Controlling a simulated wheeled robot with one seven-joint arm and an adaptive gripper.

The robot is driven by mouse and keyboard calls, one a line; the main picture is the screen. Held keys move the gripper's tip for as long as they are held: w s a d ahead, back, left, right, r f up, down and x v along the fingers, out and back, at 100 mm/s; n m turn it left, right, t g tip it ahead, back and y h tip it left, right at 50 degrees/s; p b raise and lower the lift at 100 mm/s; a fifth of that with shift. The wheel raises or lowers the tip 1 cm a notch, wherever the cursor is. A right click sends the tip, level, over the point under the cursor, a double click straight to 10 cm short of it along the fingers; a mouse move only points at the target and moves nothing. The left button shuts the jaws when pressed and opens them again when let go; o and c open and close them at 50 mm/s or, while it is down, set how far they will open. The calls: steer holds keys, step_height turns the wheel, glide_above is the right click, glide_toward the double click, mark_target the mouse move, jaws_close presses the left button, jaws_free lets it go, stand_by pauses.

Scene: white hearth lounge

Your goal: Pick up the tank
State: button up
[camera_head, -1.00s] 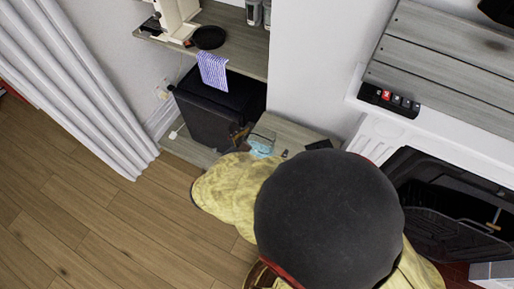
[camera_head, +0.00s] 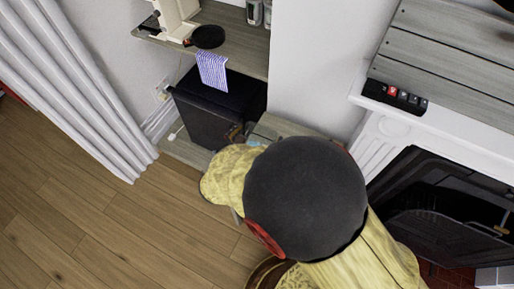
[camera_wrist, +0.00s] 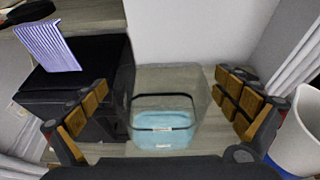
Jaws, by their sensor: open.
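The tank (camera_wrist: 165,132) is a clear, open-topped glass box with light blue in its bottom and a dark band around it. It stands upright in the middle of the wrist view. My gripper (camera_wrist: 161,84) is open, with one orange-padded finger on the left side of the tank and one on the right. I cannot tell whether either finger touches the glass. In the head view my own arm hides nearly all of the tank and most of the gripper.
A black box-like cabinet (camera_head: 213,112) stands left of the tank, under a shelf (camera_head: 238,36) with a striped cloth (camera_head: 212,71) hanging over its edge. A white bin (camera_wrist: 301,132) is at the right of the wrist view. The fireplace (camera_head: 440,205) is to the right.

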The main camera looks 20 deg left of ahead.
steer(key=c, duration=0.3)
steer(key=c, duration=1.8)
steer(key=shift+o, duration=0.2)
steer(key=shift+r, duration=0.2)
